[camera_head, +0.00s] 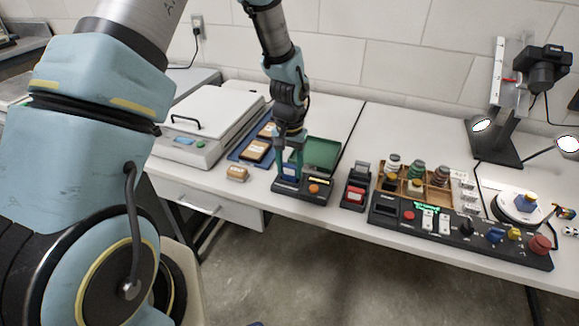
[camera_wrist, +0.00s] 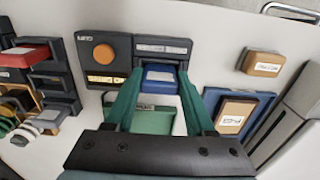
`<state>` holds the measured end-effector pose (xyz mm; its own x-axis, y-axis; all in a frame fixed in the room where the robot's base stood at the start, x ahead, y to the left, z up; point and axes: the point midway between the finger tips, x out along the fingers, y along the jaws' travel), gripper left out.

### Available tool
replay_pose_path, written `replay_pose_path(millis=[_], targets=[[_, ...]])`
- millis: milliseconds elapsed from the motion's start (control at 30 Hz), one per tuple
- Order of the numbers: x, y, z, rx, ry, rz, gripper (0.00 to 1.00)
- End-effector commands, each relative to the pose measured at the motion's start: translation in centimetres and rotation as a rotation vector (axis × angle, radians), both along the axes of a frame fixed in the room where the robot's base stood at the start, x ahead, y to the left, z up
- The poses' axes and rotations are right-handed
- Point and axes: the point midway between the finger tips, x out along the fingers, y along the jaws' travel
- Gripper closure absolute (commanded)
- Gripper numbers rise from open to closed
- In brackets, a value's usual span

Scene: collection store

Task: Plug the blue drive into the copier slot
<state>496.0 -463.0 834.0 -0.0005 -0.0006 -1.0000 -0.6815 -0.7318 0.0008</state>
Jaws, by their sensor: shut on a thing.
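The blue drive (camera_wrist: 160,77) is between the two teal fingers of my gripper (camera_wrist: 160,84), which is shut on it. In the head view the blue drive (camera_head: 289,172) shows low between the fingers, right over the left part of the copier. The copier (camera_wrist: 107,68) is a black box with an orange button and labels; it also shows in the head view (camera_head: 289,189). The drive's far end meets the copier's slot side in the wrist view. How deep it sits in the slot is hidden by the drive and fingers.
A green tray (camera_head: 321,151) lies behind the copier. A blue tray (camera_head: 238,151) with tan drives is left, and a loose tan drive (camera_head: 237,173) lies before it. A black holder with a red drive (camera_head: 355,193) stands right, near a button panel (camera_head: 460,232).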

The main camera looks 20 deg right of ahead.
Motion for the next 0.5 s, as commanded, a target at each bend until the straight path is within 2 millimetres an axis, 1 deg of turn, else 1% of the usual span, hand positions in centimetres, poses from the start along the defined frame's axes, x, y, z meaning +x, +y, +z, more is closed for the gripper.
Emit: replay_pose_path(millis=[500], targets=[[0.02,-0.01,-0.82,0.000,0.000,0.000,1.00]])
